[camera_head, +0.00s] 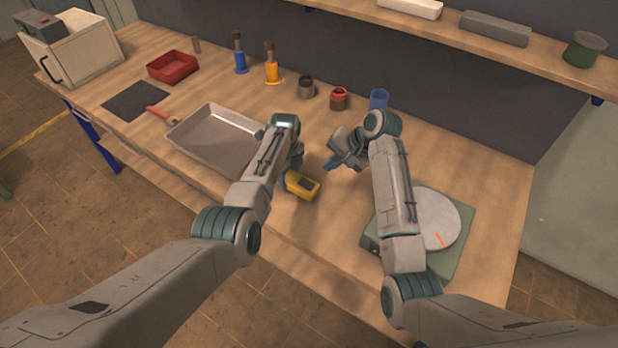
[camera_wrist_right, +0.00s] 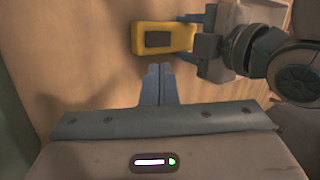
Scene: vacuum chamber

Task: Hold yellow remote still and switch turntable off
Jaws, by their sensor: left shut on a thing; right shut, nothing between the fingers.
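The yellow remote (camera_head: 303,190) lies near the table's front, and its dark panel shows in the right wrist view (camera_wrist_right: 145,38). My left gripper (camera_head: 287,182) is shut on its left end in the head view; this gripper also shows in the right wrist view (camera_wrist_right: 203,46). My right gripper (camera_head: 330,166) is shut and empty, close to the remote; its fingertips (camera_wrist_right: 159,72) point at the remote's side with a small gap in the picture. The turntable (camera_head: 464,255) has a green base and a grey disc (camera_head: 432,210) with an orange mark. My right arm hides part of it.
A grey metal tray (camera_head: 190,128) lies left of my left arm. A red bin (camera_head: 172,67), blue and orange bottles, small jars and a blue cup (camera_head: 378,99) stand farther back. A shelf (camera_head: 470,42) runs above. Bare wood lies between the remote and the turntable.

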